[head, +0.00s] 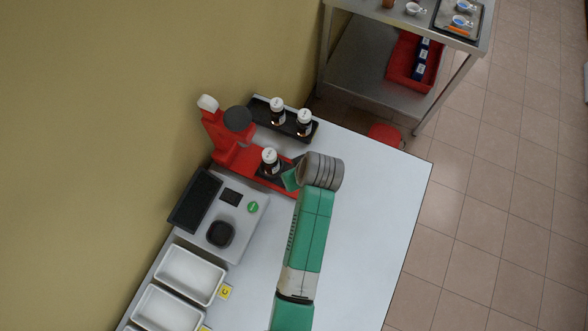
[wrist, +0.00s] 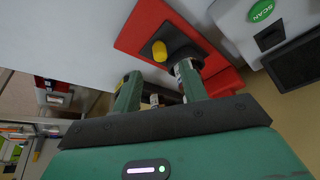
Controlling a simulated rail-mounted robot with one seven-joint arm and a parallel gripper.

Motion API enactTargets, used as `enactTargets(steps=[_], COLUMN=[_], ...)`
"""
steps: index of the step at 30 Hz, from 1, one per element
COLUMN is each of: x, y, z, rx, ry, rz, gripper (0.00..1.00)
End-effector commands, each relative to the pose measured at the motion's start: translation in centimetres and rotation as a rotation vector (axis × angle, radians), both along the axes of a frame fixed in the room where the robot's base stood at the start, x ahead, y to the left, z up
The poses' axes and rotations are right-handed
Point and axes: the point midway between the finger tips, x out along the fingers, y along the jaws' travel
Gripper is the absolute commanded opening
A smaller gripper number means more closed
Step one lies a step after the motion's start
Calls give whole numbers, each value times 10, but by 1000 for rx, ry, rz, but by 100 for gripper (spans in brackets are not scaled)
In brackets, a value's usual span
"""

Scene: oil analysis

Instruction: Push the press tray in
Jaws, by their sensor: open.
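The red press (head: 233,140) with its dark round head stands at the back left of the table. Its tray (head: 291,160), dark on a red base, extends right from it and carries a brown bottle with a white cap (head: 270,161). My gripper (head: 290,179) is at the tray's right end and partly hides it. In the wrist view the fingers (wrist: 157,76) are apart, with no object held between them. Beyond them are the tray's dark surface (wrist: 176,41), red base and a yellow knob-like part (wrist: 160,50). I cannot tell whether the fingers touch the tray.
A black rack (head: 285,121) with two bottles stands behind the press. A grey device with a green button (head: 253,207) and white bins (head: 190,274) line the left side. The table's right half (head: 375,220) is clear. A metal cart (head: 365,70) stands beyond.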

Motion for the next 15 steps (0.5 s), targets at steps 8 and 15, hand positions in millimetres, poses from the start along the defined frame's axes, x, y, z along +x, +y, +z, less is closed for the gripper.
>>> enactTargets(steps=[8, 15], x=[17, 23], y=[10, 13], z=[-50, -67], rx=[-2, -4], ry=[1, 0], rz=[2, 2], gripper=[43, 43])
